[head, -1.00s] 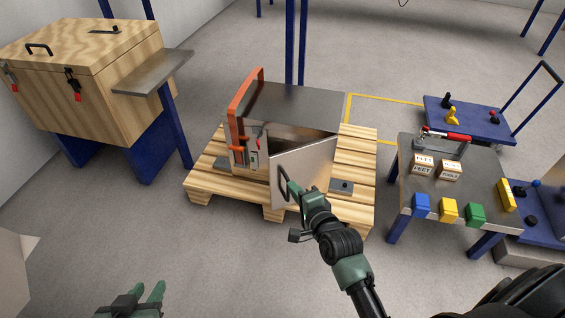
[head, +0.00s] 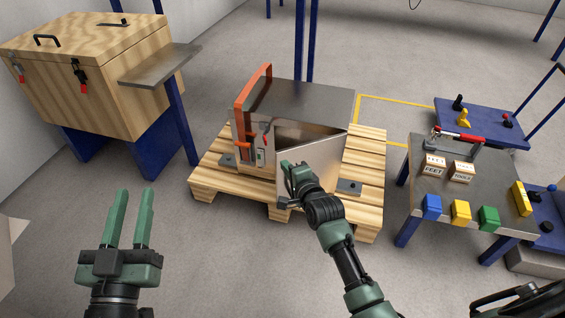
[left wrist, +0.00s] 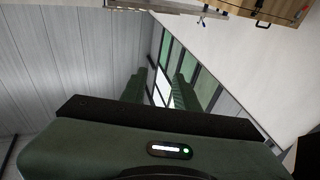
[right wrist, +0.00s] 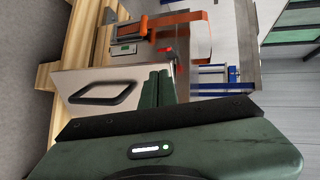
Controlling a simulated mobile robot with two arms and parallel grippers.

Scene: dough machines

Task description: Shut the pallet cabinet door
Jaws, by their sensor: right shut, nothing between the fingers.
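The pallet cabinet (head: 305,103) is a grey metal box with an orange bar at its left, standing on a wooden pallet (head: 208,181). Its door (head: 308,148) is a shiny panel that stands part open, with a dark gap above it. The door also shows in the right wrist view with its black handle (right wrist: 105,95). My right gripper (head: 289,167) is shut and empty in front of the door, beside the handle. I cannot tell whether its fingertips touch the panel. My left gripper (head: 130,212) is open and empty, well left of the pallet.
A wooden chest (head: 95,75) on blue legs with a metal shelf (head: 160,65) stands at the left. A grey table (head: 480,195) with coloured blocks is at the right, and a blue cart (head: 485,122) is behind it. The floor in front of the pallet is clear.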

